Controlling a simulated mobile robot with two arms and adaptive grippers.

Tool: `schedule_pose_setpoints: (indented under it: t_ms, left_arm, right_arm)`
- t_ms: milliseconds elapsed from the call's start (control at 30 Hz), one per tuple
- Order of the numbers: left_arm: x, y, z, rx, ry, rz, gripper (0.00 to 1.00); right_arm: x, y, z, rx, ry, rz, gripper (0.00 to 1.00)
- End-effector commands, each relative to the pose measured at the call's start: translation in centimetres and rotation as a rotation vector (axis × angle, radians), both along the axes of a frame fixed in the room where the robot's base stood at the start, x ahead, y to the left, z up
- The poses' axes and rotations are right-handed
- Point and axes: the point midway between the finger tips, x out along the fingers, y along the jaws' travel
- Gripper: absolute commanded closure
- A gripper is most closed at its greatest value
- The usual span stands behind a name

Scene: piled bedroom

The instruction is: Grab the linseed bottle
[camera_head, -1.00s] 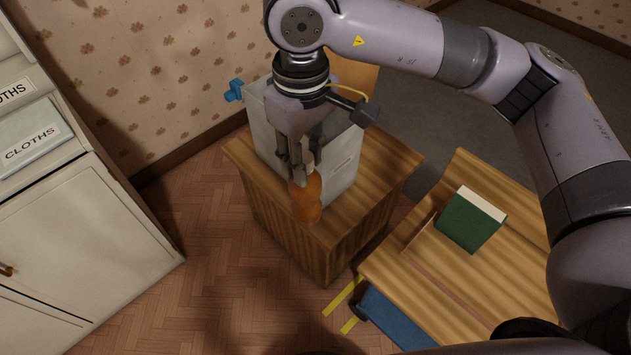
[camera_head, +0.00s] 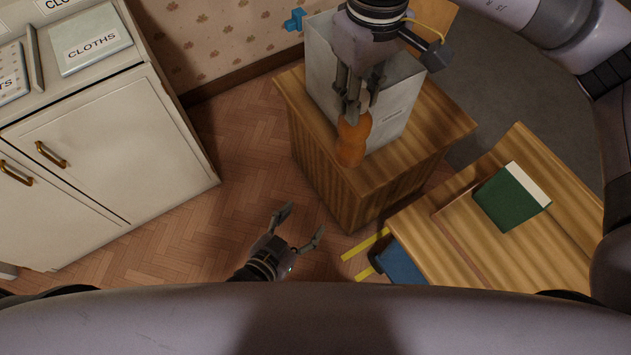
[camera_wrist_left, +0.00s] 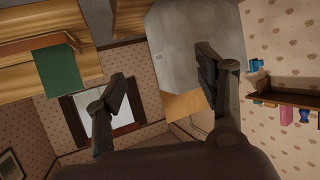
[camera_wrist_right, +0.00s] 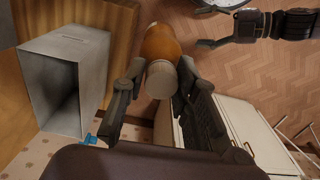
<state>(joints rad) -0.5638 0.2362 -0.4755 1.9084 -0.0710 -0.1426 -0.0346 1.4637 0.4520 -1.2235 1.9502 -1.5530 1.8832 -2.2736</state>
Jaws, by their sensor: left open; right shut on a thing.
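The orange bottle (camera_head: 353,142) with a whitish cap is in my right gripper (camera_head: 357,112), above the front part of the wooden cabinet top. My right gripper is shut on it near its cap end, as the right wrist view shows the orange body (camera_wrist_right: 160,42) and ribbed cap (camera_wrist_right: 161,78) between the fingers. No label can be read on the bottle. Whether its base touches the cabinet I cannot tell. My left gripper (camera_head: 300,228) is open and empty, low in front of the cabinet over the floor.
A grey open box (camera_head: 322,88) stands on the wooden cabinet (camera_head: 432,132) right behind the bottle. A wooden desk (camera_head: 420,222) with a green book (camera_head: 508,200) is at the right. A white cupboard (camera_head: 110,165) stands at the left. Floor (camera_head: 235,175) between is clear.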

Motion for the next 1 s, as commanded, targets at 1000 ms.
schedule_pose_setpoints:
  t_ms: [1000]
  left_arm:
    - [3.9, -7.2, 22.6, -0.254, -0.329, -0.064, 0.36]
  right_arm:
    - [0.0, 0.0, 0.0, 0.001, -0.001, 0.000, 1.00]
